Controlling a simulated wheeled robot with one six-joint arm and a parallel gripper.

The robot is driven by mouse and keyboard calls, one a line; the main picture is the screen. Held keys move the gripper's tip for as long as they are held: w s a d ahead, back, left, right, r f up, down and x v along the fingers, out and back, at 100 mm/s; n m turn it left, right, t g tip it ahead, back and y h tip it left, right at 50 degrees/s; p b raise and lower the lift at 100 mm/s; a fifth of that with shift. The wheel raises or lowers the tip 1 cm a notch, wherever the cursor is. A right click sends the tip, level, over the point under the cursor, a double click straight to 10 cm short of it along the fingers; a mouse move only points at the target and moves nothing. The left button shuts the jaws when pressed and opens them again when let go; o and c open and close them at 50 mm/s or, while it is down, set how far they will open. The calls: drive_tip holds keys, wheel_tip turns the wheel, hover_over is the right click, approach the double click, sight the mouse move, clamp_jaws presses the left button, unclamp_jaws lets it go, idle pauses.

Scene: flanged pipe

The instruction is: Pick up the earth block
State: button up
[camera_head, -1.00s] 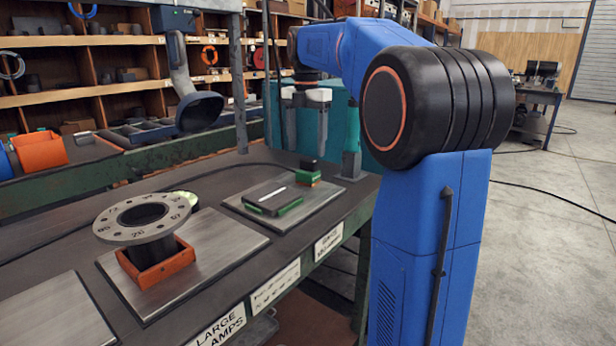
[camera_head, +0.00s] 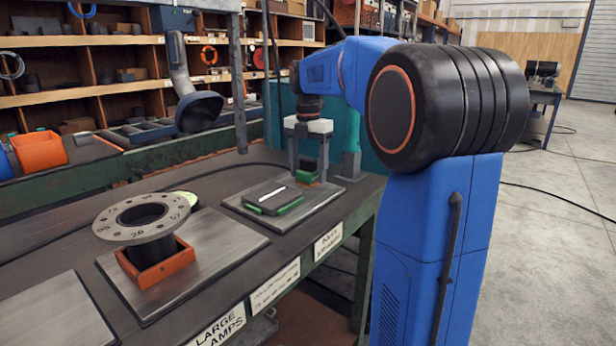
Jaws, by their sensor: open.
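A small green block with a black top and an orange-brown face (camera_head: 307,178), which I take to be the earth block, stands at the back right of a metal plate (camera_head: 258,218). My gripper (camera_head: 309,180) points down over this block, with one finger on each side of it. The fingers are open. I cannot tell whether either finger touches the block, and its upper part is partly hidden by the gripper.
A dark slab with green edges and a white stick (camera_head: 273,195) lies on the same plate. A flanged pipe (camera_head: 142,220) stands in an orange square holder (camera_head: 157,262) on another plate at left. A lamp head (camera_head: 199,111) hangs behind. A teal post (camera_head: 350,160) stands close right of my gripper.

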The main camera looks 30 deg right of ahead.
sight(308, 159)
clamp_jaws()
drive_tip(key=shift+r, duration=0.1)
wheel_tip(308, 159, up, 9)
drive_tip(key=shift+r, duration=0.45)
